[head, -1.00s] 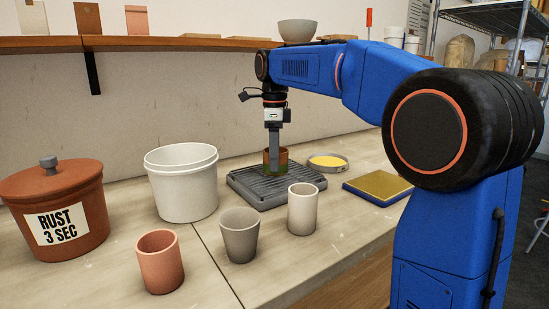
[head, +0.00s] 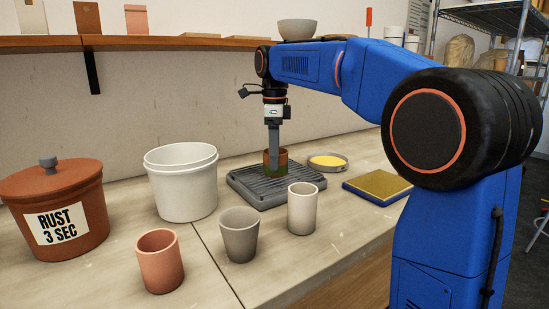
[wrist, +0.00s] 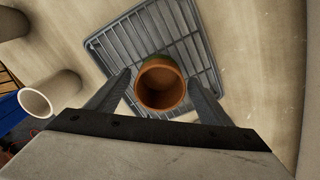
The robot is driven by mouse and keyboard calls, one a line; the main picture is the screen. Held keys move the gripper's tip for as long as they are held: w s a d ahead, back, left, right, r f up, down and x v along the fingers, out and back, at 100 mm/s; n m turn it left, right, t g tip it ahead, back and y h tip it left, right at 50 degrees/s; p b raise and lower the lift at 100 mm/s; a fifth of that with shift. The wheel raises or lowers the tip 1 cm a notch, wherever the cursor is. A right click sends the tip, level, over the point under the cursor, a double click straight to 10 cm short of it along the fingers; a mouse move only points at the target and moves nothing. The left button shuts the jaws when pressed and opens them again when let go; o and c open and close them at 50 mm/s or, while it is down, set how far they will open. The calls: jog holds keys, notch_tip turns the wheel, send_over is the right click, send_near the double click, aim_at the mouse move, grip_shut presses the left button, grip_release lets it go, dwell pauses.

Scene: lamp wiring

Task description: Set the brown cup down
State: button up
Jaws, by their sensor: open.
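The brown cup (head: 283,158) stands upright on the grey slatted rack (head: 240,186), with a greenish lower outside. It also shows in the wrist view (wrist: 161,85), where I look into its empty brown inside. My gripper (head: 274,168) is low over the rack at the cup. In the wrist view its two fingers (wrist: 160,88) are spread on either side of the cup, with a gap visible on each side. In the head view a finger hides part of the cup's front.
A white cup (head: 302,210), a grey cup (head: 239,236) and a pink cup (head: 160,262) stand in front. A white bucket (head: 182,185) and a lidded rust jar (head: 55,208) are left. A yellow-filled dish (head: 328,161) and a gold-topped blue pad (head: 377,187) are right.

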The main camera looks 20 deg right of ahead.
notch_tip(320, 180, up, 11)
dwell(0.4)
